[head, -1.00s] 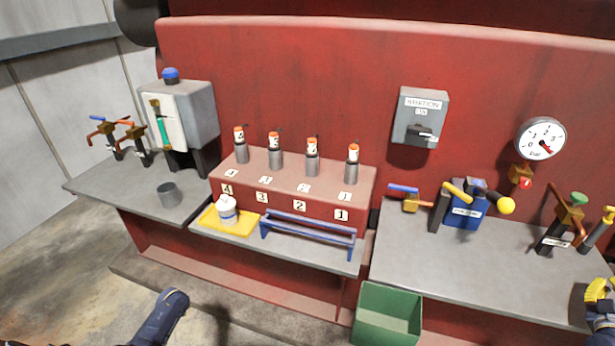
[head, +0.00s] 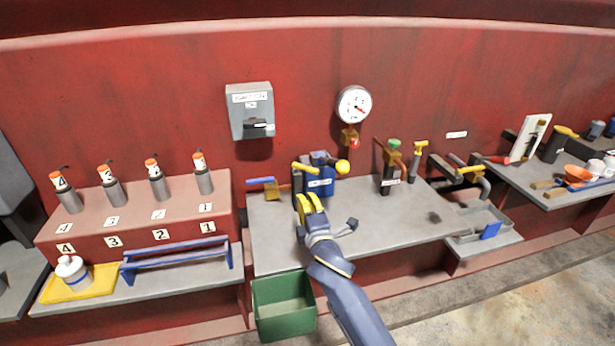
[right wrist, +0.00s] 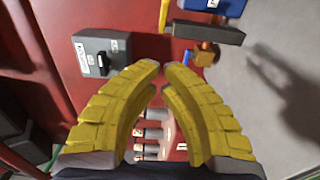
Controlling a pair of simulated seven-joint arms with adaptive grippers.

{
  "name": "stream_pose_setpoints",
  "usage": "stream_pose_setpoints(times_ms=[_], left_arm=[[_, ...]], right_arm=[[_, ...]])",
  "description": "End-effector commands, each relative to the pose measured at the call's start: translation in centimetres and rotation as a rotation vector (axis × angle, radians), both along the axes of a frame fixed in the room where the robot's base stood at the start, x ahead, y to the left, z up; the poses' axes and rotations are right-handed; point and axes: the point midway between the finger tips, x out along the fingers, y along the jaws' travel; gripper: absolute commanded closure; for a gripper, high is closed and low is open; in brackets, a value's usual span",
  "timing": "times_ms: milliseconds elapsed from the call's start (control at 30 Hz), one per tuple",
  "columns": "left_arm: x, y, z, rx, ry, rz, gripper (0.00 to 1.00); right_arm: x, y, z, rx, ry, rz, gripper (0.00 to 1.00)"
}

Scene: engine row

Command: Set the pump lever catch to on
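The pump is a blue box (head: 321,187) with a white label too small to read, on the middle bench. A yellow-handled lever (head: 305,168) rises from a black post at its left, and a yellow ball knob (head: 342,166) is at its upper right. I cannot make out which small part is the catch or its setting. My right gripper (head: 309,198), with yellow fingers, is in front of and below the pump. In the right wrist view its fingertips (right wrist: 161,66) are a narrow gap apart with nothing between. The black post (right wrist: 210,33) shows beyond them. My left gripper is out of view.
A blue-handled valve (head: 262,182) stands left of the pump. A grey switch box (head: 250,112) and a gauge (head: 354,104) are on the red wall. A green-topped valve (head: 392,165) stands to the right. A green bin (head: 283,308) is below. The bench front (head: 390,228) is mostly clear.

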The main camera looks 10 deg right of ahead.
Motion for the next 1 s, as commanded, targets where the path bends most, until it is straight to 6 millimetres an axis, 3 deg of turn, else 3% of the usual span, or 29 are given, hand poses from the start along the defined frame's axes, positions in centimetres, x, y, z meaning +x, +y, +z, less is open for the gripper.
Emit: stream_pose_setpoints(times_ms=[600, 1000], left_arm=[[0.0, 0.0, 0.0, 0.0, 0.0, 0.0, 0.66], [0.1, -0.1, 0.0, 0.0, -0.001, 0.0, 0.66]], right_arm=[[9.5, 1.4, 0.0, 0.0, 0.001, -0.001, 1.0], [12.5, -0.7, 0.0, 0.0, 0.001, 0.0, 1.0]])
